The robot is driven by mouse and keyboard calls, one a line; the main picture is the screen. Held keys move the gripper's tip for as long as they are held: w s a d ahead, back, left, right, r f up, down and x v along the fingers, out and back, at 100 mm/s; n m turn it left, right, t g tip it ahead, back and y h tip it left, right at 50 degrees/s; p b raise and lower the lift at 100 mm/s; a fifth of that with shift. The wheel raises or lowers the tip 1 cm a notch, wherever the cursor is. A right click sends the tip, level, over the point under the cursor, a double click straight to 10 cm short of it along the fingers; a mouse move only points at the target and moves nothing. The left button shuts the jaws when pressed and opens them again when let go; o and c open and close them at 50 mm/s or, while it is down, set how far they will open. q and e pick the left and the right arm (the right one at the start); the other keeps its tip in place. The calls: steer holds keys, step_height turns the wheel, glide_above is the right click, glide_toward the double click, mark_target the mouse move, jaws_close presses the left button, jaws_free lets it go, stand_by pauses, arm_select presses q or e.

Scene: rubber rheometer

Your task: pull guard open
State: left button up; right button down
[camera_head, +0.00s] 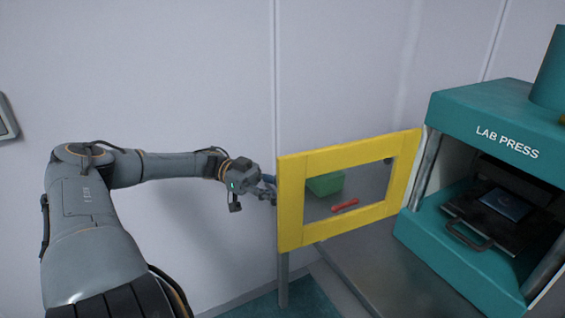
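The guard is a yellow frame with a clear window; its top bar (350,145) shows in the middle right of the head view. It stands swung out to the left of the teal lab press (480,110), and the press front is uncovered. My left gripper (270,190) is at the guard's left edge, partly hidden behind it. I cannot tell whether its fingers are open, shut or holding the edge. My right gripper is not in view.
Through the guard's window I see a green box (325,184) and a red tool (345,205) on the grey bench (385,265). A dark plate with a handle (468,235) sits inside the press. A pale wall (180,70) stands behind my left arm.

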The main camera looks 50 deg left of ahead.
arm_select(q)
steer(key=shift+a, duration=0.15)
steer(key=v, duration=1.1)
steer(key=shift+s+a, duration=0.2)
steer(key=shift+a, duration=0.15)
